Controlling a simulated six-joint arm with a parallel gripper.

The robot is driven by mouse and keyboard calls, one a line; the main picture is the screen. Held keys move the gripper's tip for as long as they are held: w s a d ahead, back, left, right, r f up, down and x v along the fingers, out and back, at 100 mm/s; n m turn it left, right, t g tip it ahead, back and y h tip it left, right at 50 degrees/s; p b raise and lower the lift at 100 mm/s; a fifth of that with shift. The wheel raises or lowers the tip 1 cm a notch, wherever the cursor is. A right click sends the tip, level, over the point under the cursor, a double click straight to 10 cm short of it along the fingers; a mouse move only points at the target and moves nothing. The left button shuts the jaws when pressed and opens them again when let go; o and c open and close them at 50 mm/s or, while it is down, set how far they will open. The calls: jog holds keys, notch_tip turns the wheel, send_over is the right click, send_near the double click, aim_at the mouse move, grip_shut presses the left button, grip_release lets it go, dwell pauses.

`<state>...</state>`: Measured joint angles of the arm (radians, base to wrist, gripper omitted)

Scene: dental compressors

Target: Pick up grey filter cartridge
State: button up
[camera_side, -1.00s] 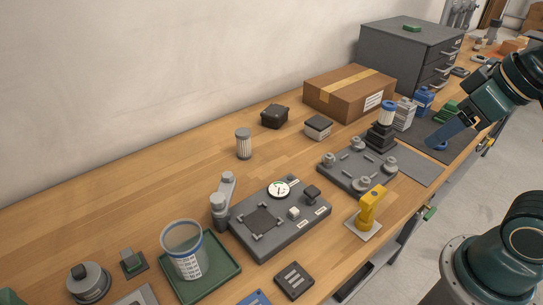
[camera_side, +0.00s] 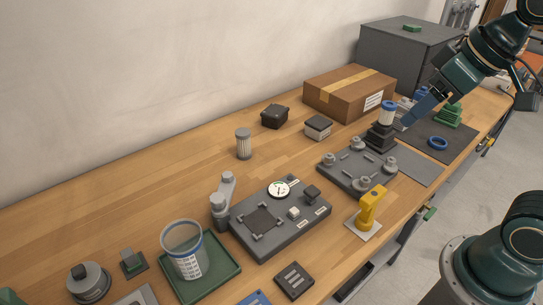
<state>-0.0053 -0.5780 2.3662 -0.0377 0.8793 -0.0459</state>
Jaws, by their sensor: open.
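The grey filter cartridge (camera_side: 243,144) is a small ribbed cylinder with a darker cap. It stands upright and free on the wooden table, left of the black box. My gripper (camera_side: 407,122) has blue fingers and is at the right, just beside a blue-and-white cylinder on a dark stepped stand. It is open and well to the right of the cartridge. Nothing shows between its fingers, but their gap is hard to see from this side.
A black box (camera_side: 274,116), a small grey-white box (camera_side: 318,127) and a cardboard box (camera_side: 349,91) stand right of the cartridge. The blue-and-white cylinder (camera_side: 387,113), a grey fixture plate (camera_side: 338,173) and a gauge unit (camera_side: 268,221) stand nearer the front. The table left of the cartridge is bare.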

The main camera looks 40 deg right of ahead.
jog(key=w+a+r+n, duration=0.1)
jog(key=w+a, duration=0.1)
jog(key=w, duration=0.6)
jog(key=n+g+y, duration=0.2)
jog(key=n+y, duration=0.1)
jog(key=n, duration=0.2)
send_over(244, 132)
jog(key=s+d, duration=0.3)
notch_tip(244, 132, down, 13)
jog(key=shift+h, duration=0.3)
jog(key=shift+x, duration=4.3)
jog(key=shift+s+a+f, duration=0.15)
jog(key=shift+x, duration=2.5)
jog(key=shift+a, duration=0.15)
jog(key=c, duration=1.1)
